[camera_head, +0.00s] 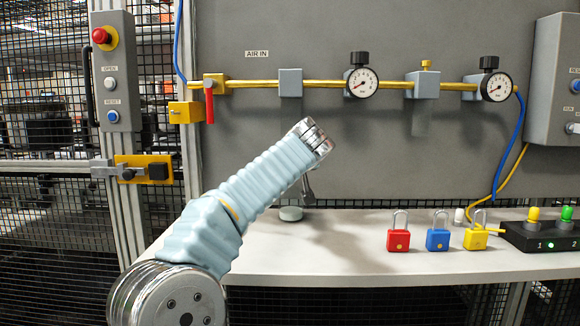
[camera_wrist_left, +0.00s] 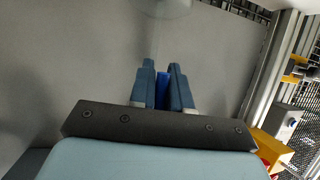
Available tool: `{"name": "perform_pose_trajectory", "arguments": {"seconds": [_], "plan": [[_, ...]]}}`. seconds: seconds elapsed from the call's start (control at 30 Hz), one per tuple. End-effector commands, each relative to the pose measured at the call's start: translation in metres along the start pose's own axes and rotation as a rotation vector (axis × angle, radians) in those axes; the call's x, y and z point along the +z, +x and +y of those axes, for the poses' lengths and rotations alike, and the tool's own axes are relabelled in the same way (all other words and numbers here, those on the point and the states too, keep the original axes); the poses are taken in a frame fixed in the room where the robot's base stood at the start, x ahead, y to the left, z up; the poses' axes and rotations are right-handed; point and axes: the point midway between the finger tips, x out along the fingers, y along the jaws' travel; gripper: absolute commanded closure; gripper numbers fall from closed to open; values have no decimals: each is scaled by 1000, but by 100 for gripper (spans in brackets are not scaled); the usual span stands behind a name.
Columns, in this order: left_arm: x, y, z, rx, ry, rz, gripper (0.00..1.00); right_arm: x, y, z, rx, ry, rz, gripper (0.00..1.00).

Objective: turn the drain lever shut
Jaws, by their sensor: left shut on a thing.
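My left gripper (camera_wrist_left: 162,72) shows in the left wrist view, its two blue-grey fingers shut on a narrow blue piece (camera_wrist_left: 162,90). The piece looks like the drain lever, but only a strip shows between the fingers, so its angle cannot be told. A pale rounded thing (camera_wrist_left: 162,6) is at the top of that view, just beyond the fingertips. My right gripper is in neither view.
A yellow air pipe (camera_head: 320,84) with gauges (camera_head: 361,83) and a red-handled valve (camera_head: 210,104) runs along the grey panel. Red (camera_head: 398,240), blue (camera_head: 438,239) and yellow (camera_head: 475,238) padlocks stand on the pale shelf (camera_head: 340,262). A small pale round thing (camera_head: 291,213) sits near the arm.

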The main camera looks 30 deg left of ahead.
Motion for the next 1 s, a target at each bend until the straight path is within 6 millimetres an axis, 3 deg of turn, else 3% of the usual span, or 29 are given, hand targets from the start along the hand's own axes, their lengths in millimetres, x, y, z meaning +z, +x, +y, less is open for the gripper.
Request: {"name": "perform_pose_trajectory", "arguments": {"seconds": [0.3,0.33,0.47,0.77,0.87,1.0], "plan": [[2,1,0,-2,4,-3,100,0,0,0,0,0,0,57],[2,1,0,-2,4,-3,81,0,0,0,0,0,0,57],[1,1,0,-1,3,-2,62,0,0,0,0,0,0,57],[1,-1,0,0,1,0,62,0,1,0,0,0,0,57],[1,-10,1,3,0,2,62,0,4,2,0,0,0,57],[2,-38,1,6,0,3,62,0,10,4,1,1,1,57]]}}
